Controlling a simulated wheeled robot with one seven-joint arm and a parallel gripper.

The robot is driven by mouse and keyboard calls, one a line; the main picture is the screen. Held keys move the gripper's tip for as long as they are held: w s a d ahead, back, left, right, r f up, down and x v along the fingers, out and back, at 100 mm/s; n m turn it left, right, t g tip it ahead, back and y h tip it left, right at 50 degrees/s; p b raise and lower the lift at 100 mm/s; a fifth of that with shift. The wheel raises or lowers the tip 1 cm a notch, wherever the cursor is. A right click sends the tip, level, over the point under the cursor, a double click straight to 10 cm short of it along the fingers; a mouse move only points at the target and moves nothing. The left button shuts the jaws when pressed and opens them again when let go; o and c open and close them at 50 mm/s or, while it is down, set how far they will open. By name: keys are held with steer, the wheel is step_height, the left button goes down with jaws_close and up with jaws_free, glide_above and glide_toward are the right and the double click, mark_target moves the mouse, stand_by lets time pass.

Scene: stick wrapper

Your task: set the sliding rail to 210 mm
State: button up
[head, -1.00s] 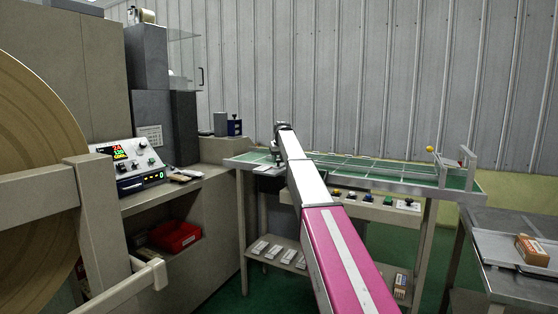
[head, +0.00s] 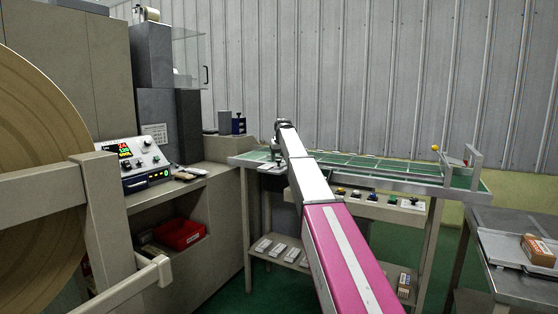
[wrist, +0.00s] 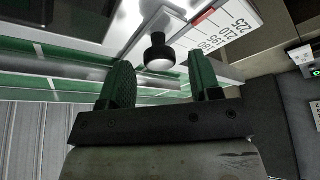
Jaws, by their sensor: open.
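The sliding rail's black knob (wrist: 160,52) hangs from a pale metal part in the wrist view. My gripper (wrist: 160,68) is open, with one green finger on each side of the knob; I cannot tell whether either finger touches it. A white scale (wrist: 232,24) beside the knob carries printed numbers, with 210 and 225 readable. A red mark (wrist: 204,16) lies at the scale's edge near 210; its exact alignment is unclear. In the head view my arm reaches to the left end of the green-topped table (head: 465,186), and it hides the knob and scale.
A control panel (head: 133,163) with a lit display stands at the left, above a red bin (head: 180,234). A large brown roll (head: 35,150) is at far left. Coloured buttons (head: 375,197) line the table's front. A side table (head: 510,285) with a brown box (head: 537,249) is at right.

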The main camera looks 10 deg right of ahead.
steer(key=v, duration=0.9)
steer(key=shift+s+r, duration=0.2)
steer(key=shift+r, duration=0.2)
